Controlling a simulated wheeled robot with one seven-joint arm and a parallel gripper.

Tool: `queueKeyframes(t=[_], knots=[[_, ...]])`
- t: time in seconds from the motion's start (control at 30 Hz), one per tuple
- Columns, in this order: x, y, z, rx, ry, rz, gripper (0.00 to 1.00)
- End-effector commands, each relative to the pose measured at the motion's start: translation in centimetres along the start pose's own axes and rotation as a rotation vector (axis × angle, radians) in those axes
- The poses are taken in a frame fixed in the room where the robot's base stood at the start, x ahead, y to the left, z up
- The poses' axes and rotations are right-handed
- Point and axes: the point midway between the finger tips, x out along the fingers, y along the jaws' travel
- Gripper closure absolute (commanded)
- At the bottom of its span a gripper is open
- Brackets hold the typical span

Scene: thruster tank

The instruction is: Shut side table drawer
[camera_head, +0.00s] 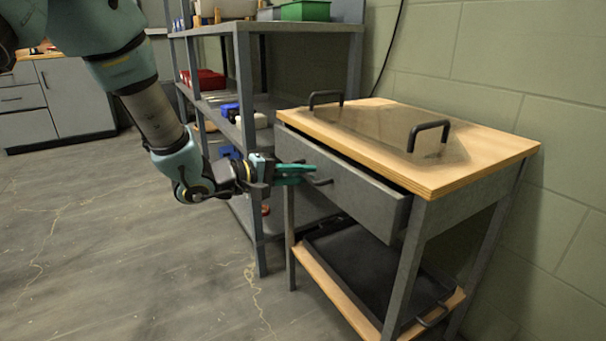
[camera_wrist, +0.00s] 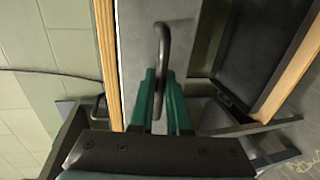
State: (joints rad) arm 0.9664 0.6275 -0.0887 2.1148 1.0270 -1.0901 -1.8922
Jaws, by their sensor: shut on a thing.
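The side table (camera_head: 470,160) has a light wood top and grey metal legs. Its grey drawer (camera_head: 365,195) stands slightly out, with a dark gap showing under the tabletop. The drawer's dark handle (camera_head: 320,181) is at the middle of its front. My gripper (camera_head: 302,175) is at this handle, with its teal fingers closed around it. In the wrist view, the teal fingers (camera_wrist: 161,100) sit on either side of the curved dark handle (camera_wrist: 162,50), against the grey drawer front (camera_wrist: 138,40). The exact contact between the fingertips and the handle is partly hidden.
Two dark handles (camera_head: 428,128) stand on the tabletop. A dark tray (camera_head: 365,265) sits on the table's lower shelf. A grey shelf rack (camera_head: 243,90) with several bins stands close on the left. The floor (camera_head: 130,250) in front is clear. A block wall (camera_head: 540,70) is behind.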

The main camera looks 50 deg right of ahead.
Motion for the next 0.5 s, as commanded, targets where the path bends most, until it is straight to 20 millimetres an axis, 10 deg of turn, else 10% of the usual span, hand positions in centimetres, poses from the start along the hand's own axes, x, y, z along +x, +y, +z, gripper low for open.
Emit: queueKeyframes(t=[0.5], knots=[[2.3, 0.9, -0.1, -0.001, -0.002, -0.002, 1.00]])
